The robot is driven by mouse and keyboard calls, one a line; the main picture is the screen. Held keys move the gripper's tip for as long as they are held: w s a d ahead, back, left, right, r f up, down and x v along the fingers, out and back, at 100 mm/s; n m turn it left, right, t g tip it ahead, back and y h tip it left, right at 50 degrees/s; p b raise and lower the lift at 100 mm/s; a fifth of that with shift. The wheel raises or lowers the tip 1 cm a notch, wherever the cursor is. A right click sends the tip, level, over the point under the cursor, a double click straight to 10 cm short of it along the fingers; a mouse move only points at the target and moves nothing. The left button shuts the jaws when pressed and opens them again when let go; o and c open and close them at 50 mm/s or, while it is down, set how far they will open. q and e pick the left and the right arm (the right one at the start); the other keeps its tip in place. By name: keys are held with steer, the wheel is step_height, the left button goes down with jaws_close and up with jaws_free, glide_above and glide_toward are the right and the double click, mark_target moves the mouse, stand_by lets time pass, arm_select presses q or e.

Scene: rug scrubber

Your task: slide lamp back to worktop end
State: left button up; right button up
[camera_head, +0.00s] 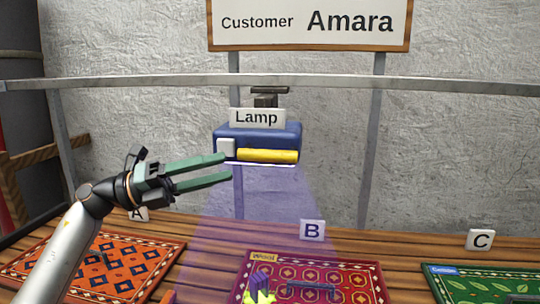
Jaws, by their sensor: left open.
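The blue lamp (286,136) with a "Lamp" label hangs from a grey rail (440,82) in the middle of the head view. It has a yellow bar along its lower front and a pale square at its left. A violet beam falls from it onto the worktop (400,240) around the B sign. My left gripper (228,168) is open, with its green fingers pointing right. In the picture its fingertips overlap the lamp's lower left side; I cannot tell whether they touch it. My right gripper is not in view.
An orange rug (125,268) lies at A, a red rug (345,285) at B and a green rug (490,285) at C. A yellow and purple object (259,291) is on the red rug. Posts (373,150) and a customer sign (310,22) stand behind.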

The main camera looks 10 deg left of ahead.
mark_target(269, 155)
arm_select(q)
steer(key=p+x, duration=0.2)
steer(key=x, duration=0.8)
jaws_close()
stand_by(1.2)
